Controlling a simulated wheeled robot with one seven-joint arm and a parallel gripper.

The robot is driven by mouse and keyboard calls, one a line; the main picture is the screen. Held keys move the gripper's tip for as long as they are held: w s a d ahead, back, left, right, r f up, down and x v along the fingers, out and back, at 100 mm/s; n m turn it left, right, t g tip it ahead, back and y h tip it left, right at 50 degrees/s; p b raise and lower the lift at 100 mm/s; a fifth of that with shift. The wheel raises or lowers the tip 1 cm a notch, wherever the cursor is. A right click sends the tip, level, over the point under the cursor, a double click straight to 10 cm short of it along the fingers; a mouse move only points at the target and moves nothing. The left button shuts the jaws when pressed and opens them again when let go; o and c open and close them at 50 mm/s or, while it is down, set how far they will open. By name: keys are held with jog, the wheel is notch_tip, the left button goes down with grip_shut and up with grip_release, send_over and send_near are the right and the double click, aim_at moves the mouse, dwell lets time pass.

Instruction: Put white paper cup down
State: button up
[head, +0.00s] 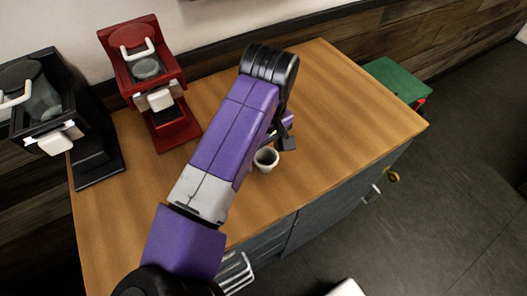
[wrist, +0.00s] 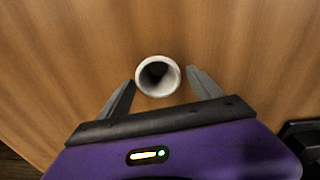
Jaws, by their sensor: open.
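The white paper cup (head: 266,159) stands upright on the wooden counter, right of my arm in the head view. In the wrist view the cup (wrist: 158,76) is seen from above, its mouth open and its inside dark. My gripper (wrist: 163,80) is open, with one finger on each side of the cup and gaps between fingers and cup. In the head view my gripper (head: 280,140) is partly hidden behind my arm, close above the cup.
The wooden counter (head: 340,110) is clear to the right of the cup. A red brewer (head: 150,80) and a black brewer (head: 45,110) stand at the back left. A green-topped object (head: 398,80) is beyond the counter's right end. Drawers with handles are below the front edge.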

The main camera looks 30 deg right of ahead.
aim_at(266, 162)
notch_tip(266, 162, up, 12)
jog(key=shift+s, duration=0.35)
